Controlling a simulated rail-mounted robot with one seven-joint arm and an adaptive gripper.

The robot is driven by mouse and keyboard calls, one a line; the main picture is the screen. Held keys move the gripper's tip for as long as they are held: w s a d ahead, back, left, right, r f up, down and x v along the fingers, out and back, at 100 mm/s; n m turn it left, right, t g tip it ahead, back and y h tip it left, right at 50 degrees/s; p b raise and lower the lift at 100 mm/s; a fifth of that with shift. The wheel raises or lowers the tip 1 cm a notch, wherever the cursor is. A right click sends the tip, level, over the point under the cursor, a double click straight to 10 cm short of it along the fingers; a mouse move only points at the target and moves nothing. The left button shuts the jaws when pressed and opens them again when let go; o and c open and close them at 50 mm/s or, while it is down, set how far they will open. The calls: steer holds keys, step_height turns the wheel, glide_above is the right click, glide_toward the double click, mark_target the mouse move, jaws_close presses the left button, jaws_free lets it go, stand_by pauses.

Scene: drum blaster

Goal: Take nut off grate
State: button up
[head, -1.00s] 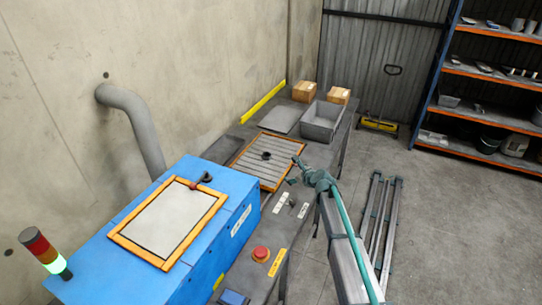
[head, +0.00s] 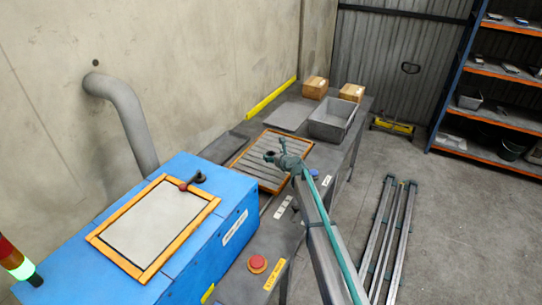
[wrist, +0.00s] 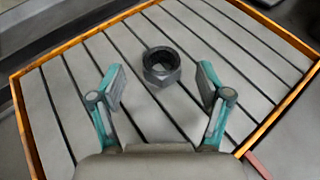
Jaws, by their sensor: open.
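The dark hex nut (wrist: 161,77) lies on the slatted grey grate (wrist: 230,60) with its hole facing up. My gripper (wrist: 160,84) is open in the wrist view, with one teal finger on each side of the nut in the picture. The fingers appear apart from the nut, and their height above the grate is hard to tell. In the head view, my gripper (head: 275,156) is over the orange-framed grate (head: 248,168), and the nut (head: 269,155) shows small and dark by the fingertips.
A grey bin (head: 332,120) and a flat grey plate (head: 286,116) lie beyond the grate, with cardboard boxes (head: 351,92) behind. The blue machine (head: 232,215), with a bent grey pipe (head: 128,120) behind it, stands on the near side. The wall runs along the left.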

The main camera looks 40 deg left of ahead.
mark_target(271, 153)
steer(key=p+x, duration=0.2)
steer(key=x, duration=0.2)
steer(key=shift+w+a+f, duration=0.1)
steer(key=shift+w, duration=0.05)
steer(key=shift+a+f, duration=0.25)
steer(key=shift+c, duration=0.2)
steer(key=c, duration=1.4)
steer(key=shift+r, duration=0.15)
